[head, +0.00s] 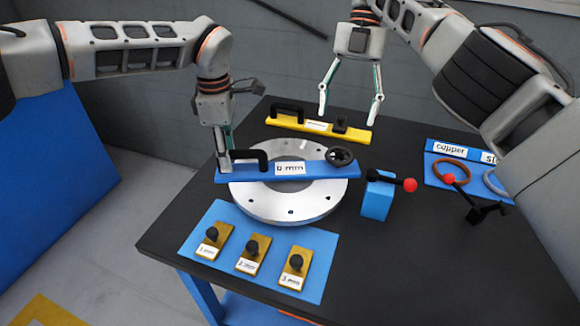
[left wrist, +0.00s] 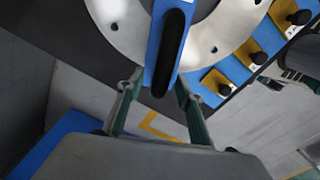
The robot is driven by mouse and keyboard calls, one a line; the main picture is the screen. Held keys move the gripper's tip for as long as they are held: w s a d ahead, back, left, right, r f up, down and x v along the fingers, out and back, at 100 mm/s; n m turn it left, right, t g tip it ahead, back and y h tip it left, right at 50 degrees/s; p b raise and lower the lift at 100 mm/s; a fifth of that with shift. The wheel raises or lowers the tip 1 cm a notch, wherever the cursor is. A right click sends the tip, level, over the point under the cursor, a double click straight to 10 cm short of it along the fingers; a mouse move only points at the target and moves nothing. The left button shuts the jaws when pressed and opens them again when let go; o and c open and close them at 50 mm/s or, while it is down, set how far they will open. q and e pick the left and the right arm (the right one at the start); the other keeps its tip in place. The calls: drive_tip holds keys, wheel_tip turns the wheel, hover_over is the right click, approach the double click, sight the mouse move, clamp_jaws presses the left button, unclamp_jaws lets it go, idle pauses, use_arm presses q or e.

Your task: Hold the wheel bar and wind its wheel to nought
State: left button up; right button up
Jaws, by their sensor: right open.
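The blue wheel bar (head: 258,174) lies across the silver flanged ring (head: 290,212). It has a black handle at its left, a white label reading "0 mm" (head: 290,168) and a black handwheel (head: 341,156) at its right end. My left gripper (head: 226,158) points down at the handle's left end. In the left wrist view its fingers (left wrist: 158,90) stand on both sides of the black handle (left wrist: 168,50), with visible gaps; it looks open. My right gripper (head: 350,108) is open and empty, above and behind the yellow bar (head: 284,120).
A blue mat (head: 230,218) in front carries gold blocks with black knobs, labelled in mm. A blue block with a red-tipped lever (head: 376,196) stands right of the ring. Farther right are another red-ball lever (head: 450,180) and a blue board (head: 432,162) with rings, one labelled "copper".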

use_arm(q)
wheel_tip(320, 180, up, 12)
drive_tip(key=shift+f, duration=0.2)
